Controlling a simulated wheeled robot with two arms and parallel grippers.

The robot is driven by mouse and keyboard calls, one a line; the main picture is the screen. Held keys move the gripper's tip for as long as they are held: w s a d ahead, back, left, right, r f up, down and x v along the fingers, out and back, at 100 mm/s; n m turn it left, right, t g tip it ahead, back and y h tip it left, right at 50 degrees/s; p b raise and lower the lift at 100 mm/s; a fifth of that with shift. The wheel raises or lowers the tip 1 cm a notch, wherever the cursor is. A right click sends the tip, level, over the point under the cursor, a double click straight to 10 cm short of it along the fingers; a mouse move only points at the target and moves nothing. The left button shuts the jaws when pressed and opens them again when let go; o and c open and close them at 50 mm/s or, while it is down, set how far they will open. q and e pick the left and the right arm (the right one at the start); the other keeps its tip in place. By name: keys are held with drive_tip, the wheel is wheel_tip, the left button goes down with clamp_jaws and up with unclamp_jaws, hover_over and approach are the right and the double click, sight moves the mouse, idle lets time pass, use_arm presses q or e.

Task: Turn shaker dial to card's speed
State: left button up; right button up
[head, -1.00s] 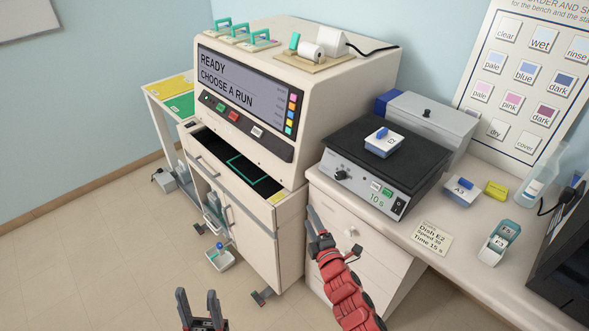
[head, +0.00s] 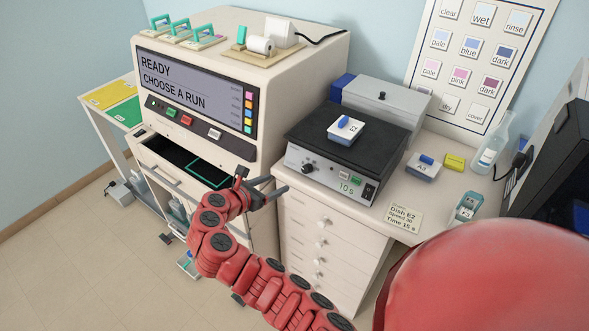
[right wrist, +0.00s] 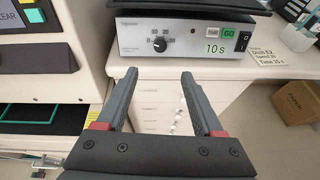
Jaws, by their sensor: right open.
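The shaker (head: 345,140) stands on the bench, with a black top and a grey front panel. Its dark round dial (head: 307,168) is at the panel's left, and it also shows in the right wrist view (right wrist: 160,45) with numbers around it. Its pointer is too small to read surely. The card (head: 404,217) lies on the bench right of the shaker and reads Dish E2, Speed 30, Time 15 s. My right gripper (head: 278,184) is open and empty, in front of and below the dial, apart from it. In the right wrist view its fingertips (right wrist: 160,75) frame the dial from below. My left gripper is out of view.
Dish E2 (head: 346,129) sits on the shaker top. The panel has a green GO button (right wrist: 229,32), a 10 s display and a black switch (right wrist: 243,41). The stainer (head: 225,80) with an open drawer stands left. White drawers (head: 318,235) are below the shaker.

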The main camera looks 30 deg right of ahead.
sight(304, 171)
drive_tip(key=p+x, duration=0.2)
drive_tip(key=x, duration=1.2)
drive_tip(key=shift+d+f, duration=0.2)
drive_tip(key=shift+d, duration=0.1)
drive_tip(key=shift+w+d+f, duration=0.25)
drive_tip(key=shift+d, duration=0.25)
clamp_jaws()
